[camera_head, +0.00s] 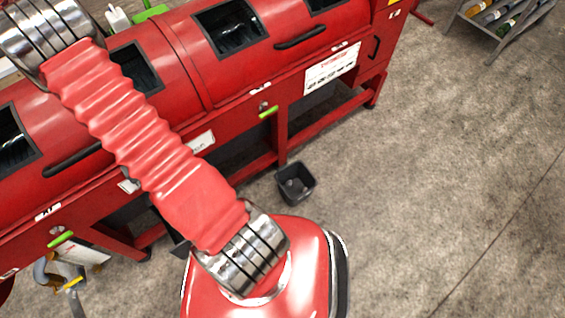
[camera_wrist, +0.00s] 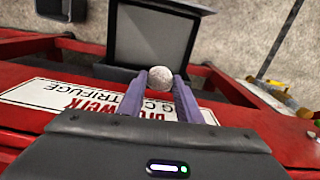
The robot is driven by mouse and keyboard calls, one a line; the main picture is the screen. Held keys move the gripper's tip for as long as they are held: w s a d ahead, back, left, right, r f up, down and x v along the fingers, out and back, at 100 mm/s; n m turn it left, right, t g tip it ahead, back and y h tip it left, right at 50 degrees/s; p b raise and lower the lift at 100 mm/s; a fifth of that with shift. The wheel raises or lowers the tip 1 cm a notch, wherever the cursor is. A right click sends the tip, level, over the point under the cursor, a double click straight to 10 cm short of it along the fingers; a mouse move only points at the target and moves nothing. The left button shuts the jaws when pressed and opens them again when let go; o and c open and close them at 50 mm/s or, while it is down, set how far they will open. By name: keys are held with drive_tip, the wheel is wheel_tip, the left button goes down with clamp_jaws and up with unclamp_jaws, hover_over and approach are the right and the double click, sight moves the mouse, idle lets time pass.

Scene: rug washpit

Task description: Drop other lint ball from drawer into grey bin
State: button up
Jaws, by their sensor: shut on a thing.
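My gripper (camera_wrist: 161,84) shows in the wrist view with its two purple fingers shut on a round grey-white lint ball (camera_wrist: 160,77). The ball sits at the fingertips, in front of the near edge of an open, dark-rimmed drawer (camera_wrist: 111,40). I cannot tell its height over the drawer. The part of the drawer floor I see is plain grey. A dark grey bin (camera_head: 295,183) stands on the floor in the head view, beside the red machine. A dark container cut off at the wrist view's top left (camera_wrist: 62,10) looks like this bin. My gripper is hidden in the head view.
The long red machine (camera_head: 240,90) has windows, handles and a white sign (camera_head: 331,69). A metal rack (camera_head: 500,22) with bottles stands at the far right. Open concrete floor (camera_head: 430,170) lies right of the bin.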

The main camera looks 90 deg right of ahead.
drive_tip(key=w+a+r+n, duration=0.5)
drive_tip(key=w+a+r, duration=0.6)
drive_tip(key=w+r, duration=0.3)
drive_tip(key=w+a+r+n, duration=0.2)
drive_tip(key=a+r, duration=0.4)
drive_tip(key=a, duration=0.1)
drive_tip(key=w+a+r+n, duration=0.2)
drive_tip(key=a+r, duration=0.3)
drive_tip(key=a, duration=0.3)
drive_tip(key=shift+w+a+r, duration=0.25)
drive_tip(key=shift+w+r, duration=0.15)
